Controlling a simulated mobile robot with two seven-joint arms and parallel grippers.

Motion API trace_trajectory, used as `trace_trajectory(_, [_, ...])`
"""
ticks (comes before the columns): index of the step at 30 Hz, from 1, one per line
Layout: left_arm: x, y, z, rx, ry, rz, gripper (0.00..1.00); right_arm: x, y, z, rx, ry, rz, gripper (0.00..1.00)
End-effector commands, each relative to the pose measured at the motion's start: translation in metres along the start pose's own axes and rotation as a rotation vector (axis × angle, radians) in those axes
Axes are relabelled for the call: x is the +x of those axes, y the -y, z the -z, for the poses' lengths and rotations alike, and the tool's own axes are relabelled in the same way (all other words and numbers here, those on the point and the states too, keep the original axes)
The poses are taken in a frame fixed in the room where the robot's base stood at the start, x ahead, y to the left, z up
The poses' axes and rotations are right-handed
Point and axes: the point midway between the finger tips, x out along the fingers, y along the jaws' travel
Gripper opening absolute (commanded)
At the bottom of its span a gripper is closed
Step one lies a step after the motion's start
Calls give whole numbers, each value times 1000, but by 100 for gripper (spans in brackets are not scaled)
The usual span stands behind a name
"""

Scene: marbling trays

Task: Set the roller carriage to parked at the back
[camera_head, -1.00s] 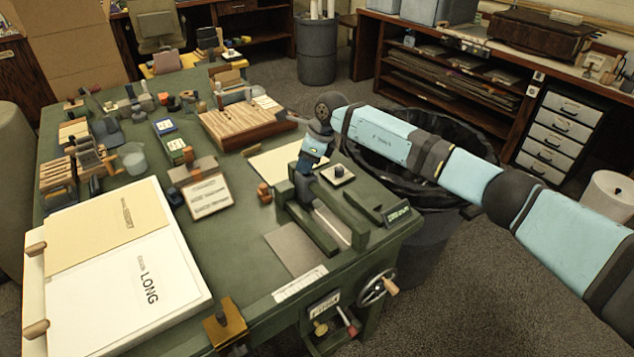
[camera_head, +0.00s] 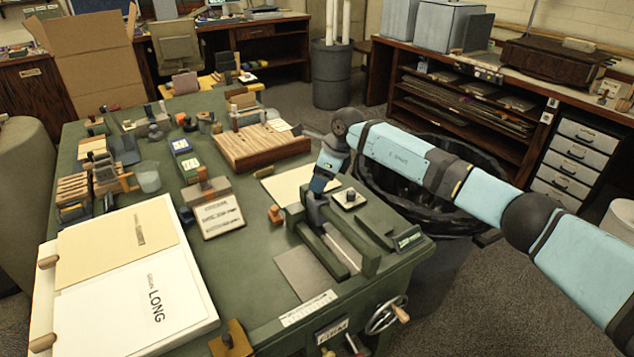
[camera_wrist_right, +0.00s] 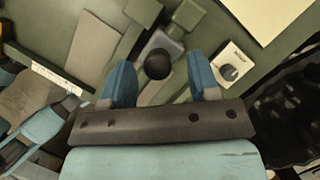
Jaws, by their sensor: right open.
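The green roller press (camera_head: 372,262) stands at the right front corner of the green table, with two rails and a pale strip between them. My right gripper (camera_head: 318,192) points down over the back end of the rails. In the right wrist view, a grey block (camera_wrist_right: 170,42) with a round black knob (camera_wrist_right: 158,66), seemingly the roller carriage, sits between the rails. My right gripper (camera_wrist_right: 160,80) is open, with one blue finger on each side of the knob. I cannot tell whether the fingers touch it. My left gripper is out of view.
A white plate with a dark knob (camera_head: 350,199) lies right beside the press. A cream sheet (camera_head: 290,184) and wooden tray (camera_head: 262,148) lie behind. A grey sheet (camera_head: 300,273) lies to the left. A black-lined bin (camera_head: 440,215) stands off the right table edge.

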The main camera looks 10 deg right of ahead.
Motion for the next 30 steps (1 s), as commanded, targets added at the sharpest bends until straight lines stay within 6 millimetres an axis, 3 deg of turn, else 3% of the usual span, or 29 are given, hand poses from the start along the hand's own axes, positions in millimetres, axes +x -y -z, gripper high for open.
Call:
trace_trajectory(9, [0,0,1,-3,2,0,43,-74,1,-1,0,2,4,56])
trace_trajectory(15, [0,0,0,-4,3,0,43,-105,1,-1,0,2,3,56])
trace_trajectory(21, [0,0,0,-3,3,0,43,-116,1,0,1,1,1,56])
trace_trajectory(30, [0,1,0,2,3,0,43,-117,1,0,1,1,1,56])
